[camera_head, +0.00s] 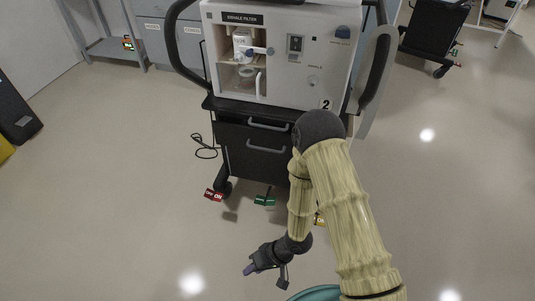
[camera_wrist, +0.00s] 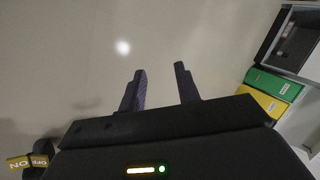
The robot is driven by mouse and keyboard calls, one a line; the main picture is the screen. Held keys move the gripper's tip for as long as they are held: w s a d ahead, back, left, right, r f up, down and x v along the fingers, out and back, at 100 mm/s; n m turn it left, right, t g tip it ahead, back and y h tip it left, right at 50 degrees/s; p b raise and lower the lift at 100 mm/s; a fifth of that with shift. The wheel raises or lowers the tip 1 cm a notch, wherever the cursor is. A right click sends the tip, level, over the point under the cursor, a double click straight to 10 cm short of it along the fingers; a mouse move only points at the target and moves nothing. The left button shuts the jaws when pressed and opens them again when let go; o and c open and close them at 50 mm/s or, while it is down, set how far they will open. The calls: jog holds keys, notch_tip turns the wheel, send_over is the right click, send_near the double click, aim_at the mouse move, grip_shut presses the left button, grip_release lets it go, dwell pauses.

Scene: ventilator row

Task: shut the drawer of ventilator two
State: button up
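Ventilator two (camera_head: 300,92) is a white unit marked "2" on a dark cart, upright in the head view. Under it are two dark drawer fronts with grey bar handles: an upper drawer (camera_head: 235,118) and a lower drawer (camera_head: 235,150). I cannot tell clearly how far either stands out. My arm covers their right side. My gripper (camera_head: 267,277) is low over the floor, in front of the cart and apart from the drawers. In the wrist view my gripper (camera_wrist: 160,85) has its two fingers spread with only floor between them. No drawer shows there.
A red pedal (camera_head: 213,195) and a green pedal (camera_head: 265,200) are at the cart's foot. A black cable (camera_head: 205,150) lies left of it. Another dark cart (camera_head: 435,30) stands at the back right.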

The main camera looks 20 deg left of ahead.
aim_at(267, 150)
jog(key=w+a+r+m+t+y, duration=0.3)
jog(key=w+r+m+t+y, duration=0.35)
jog(key=w+r+m, duration=0.35)
jog(key=w+d+r+m+t+h, duration=0.2)
jog(key=w+d+r+m+t, duration=0.5)
jog(key=w+m+t, duration=0.2)
jog(key=shift+w+d+b, duration=0.3)
jog(key=shift+w, duration=0.8)
jog(key=shift+h, duration=0.25)
jog(key=b+x, duration=0.4)
jog(key=x, duration=1.3)
jog(key=shift+w+a, duration=0.15)
jog(key=shift+r, duration=0.1)
grip_shut()
